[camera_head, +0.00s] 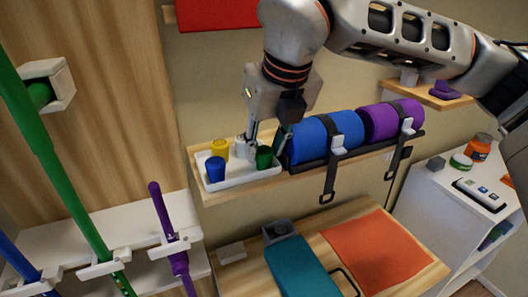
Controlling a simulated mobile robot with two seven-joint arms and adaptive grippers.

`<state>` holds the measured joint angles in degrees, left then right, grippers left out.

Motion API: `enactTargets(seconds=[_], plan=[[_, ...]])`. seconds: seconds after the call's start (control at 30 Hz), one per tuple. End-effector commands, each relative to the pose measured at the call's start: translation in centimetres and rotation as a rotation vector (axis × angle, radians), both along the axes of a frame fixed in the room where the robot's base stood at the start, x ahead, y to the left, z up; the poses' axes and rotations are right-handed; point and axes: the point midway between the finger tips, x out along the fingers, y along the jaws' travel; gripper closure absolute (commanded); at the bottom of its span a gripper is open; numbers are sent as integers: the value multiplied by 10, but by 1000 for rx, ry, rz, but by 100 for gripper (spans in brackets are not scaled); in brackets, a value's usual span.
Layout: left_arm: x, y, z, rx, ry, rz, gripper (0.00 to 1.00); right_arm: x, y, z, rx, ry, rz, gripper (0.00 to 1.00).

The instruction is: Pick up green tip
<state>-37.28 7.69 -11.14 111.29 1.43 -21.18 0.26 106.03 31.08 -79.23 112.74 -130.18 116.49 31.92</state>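The green tip (264,158) is a small dark green cup-like piece at the right end of a white tray (240,180) on the wooden wall shelf. My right gripper (265,149) comes down from above, its fingers apart, one on the left and one on the right of the green tip's top. I cannot tell whether either finger touches it. A yellow tip (219,149), a blue tip (215,168) and a white piece (240,147), partly hidden by the left finger, also stand in the tray. My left gripper is not in view.
Rolled blue (318,138) and purple (391,119) mats lie strapped on the shelf, close to the right finger. Below are a teal case (300,268) and an orange mat (377,250). Green and purple poles (166,220) stand in wall holders at left.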

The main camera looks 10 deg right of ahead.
Motion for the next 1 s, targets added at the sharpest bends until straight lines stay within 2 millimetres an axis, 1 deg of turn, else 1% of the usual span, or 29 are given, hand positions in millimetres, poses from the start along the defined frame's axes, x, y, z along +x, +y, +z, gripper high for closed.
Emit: enactTargets(seconds=[0.2, 0.23, 0.3, 0.63, 0.77, 0.87, 1.0], plan=[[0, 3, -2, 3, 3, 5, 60, 0, 0, -2, 0, 0, -1, 71], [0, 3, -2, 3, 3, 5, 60, 0, 0, -2, 0, 0, -1, 73], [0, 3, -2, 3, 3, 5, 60, 1, 0, -2, 0, 0, -1, 90], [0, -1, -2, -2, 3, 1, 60, 1, 0, -1, 0, 0, -1, 90], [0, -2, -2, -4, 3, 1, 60, 1, 0, 3, 0, -2, -1, 90], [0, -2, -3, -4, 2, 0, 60, 2, 0, 11, 1, -3, -3, 90], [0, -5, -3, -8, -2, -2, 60, 1, 0, 32, 1, -5, -3, 90]])
